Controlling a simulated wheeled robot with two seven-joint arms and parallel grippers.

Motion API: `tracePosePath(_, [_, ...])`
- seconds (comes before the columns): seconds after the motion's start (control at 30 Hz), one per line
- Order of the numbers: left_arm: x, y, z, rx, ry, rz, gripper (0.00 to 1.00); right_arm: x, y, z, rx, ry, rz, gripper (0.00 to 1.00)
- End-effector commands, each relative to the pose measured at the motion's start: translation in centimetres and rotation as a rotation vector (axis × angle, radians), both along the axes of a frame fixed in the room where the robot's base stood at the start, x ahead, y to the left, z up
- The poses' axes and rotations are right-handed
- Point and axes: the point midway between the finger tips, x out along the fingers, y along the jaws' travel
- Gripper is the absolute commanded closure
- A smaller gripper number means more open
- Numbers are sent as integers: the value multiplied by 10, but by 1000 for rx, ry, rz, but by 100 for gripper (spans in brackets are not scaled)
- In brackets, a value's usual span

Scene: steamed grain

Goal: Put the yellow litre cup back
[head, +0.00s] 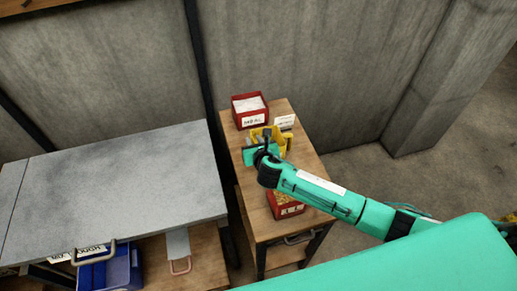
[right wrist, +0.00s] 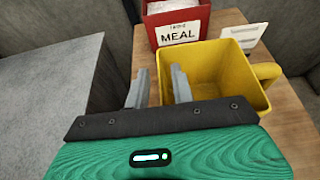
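The yellow litre cup (head: 280,140) stands on the narrow wooden table, partly hidden by my right gripper (head: 263,148). In the right wrist view the cup (right wrist: 212,62) looks open-topped and empty where I can see into it, with its handle on the right. My right gripper (right wrist: 158,70) has its two grey fingers apart. The cup's left wall runs between them, one finger outside and one over the inside. A clear gap shows between the fingers, so they do not look closed on the wall. My left gripper is not in view.
A red box labelled MEAL (right wrist: 178,22) stands behind the cup, with a small white card (right wrist: 244,36) beside it. Another red box (head: 286,209) with yellowish contents sits at the near end under my arm. A grey-topped bench (head: 110,185) stands left, with a blue bin (head: 112,272) below.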

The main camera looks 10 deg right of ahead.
Motion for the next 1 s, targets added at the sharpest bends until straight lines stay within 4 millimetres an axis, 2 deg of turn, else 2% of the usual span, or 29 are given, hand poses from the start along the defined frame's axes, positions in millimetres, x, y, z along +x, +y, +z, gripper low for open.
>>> tracePosePath(0.6, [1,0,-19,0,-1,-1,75,-91,-2,35,1,0,3,76])
tracePosePath(0.8, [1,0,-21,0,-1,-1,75,-105,-3,43,-1,0,1,76])
tracePosePath(1.0, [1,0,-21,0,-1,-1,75,-107,-3,44,0,0,1,76])
